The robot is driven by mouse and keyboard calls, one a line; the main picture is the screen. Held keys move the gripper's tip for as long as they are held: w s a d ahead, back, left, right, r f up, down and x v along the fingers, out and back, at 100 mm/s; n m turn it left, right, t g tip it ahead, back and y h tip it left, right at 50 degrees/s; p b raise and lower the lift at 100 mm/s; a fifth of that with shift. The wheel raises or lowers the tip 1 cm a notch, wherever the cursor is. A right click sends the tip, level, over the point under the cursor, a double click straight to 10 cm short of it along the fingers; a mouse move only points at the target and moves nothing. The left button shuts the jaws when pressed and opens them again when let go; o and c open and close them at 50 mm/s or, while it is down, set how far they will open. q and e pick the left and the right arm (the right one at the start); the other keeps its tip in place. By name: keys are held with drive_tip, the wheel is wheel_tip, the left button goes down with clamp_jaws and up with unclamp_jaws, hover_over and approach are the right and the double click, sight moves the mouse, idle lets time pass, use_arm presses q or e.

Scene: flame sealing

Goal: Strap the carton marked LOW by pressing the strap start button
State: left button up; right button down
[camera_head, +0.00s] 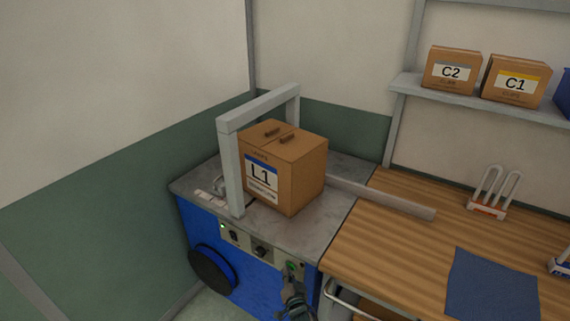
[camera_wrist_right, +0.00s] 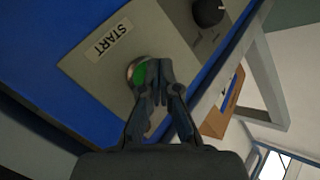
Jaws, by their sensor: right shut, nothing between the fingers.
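The carton marked L1 (camera_head: 286,172) stands upright on the grey top of the strapping machine (camera_head: 325,205), under the machine's grey arch (camera_head: 229,160). No carton label that I can read says LOW. The green start button (camera_head: 291,266) is on the machine's front panel; in the right wrist view it (camera_wrist_right: 138,74) sits beside a START label (camera_wrist_right: 108,41). My right gripper (camera_head: 289,284) is shut and empty, with its fingertips (camera_wrist_right: 158,68) at the button, partly covering it. I cannot tell whether they touch or press it. My left gripper is not in view.
A grey rail (camera_head: 385,198) runs from the machine over the wooden table (camera_head: 400,245). A blue mat (camera_head: 492,288) and a white rack (camera_head: 489,205) are on the table. Cartons C2 (camera_head: 451,75) and C1 (camera_head: 514,84) stand on the wall shelf. A black knob (camera_head: 261,252) is left of the button.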

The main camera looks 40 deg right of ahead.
drive_tip(key=shift+d, duration=0.1)
idle(0.3)
drive_tip(key=shift+s+a, duration=0.2)
drive_tip(key=shift+a, duration=0.15)
drive_tip(key=shift+a+f, duration=0.1)
drive_tip(key=shift+s+a+p, duration=0.25)
drive_tip(key=shift+s+a, duration=0.15)
drive_tip(key=shift+a, duration=0.5)
drive_tip(key=shift+s+a+p, duration=0.3)
drive_tip(key=shift+s+a, duration=0.05)
drive_tip(key=shift+a, duration=0.6)
drive_tip(key=shift+s+a+p, duration=0.25)
drive_tip(key=shift+s+a, duration=0.15)
drive_tip(key=shift+a, duration=0.5)
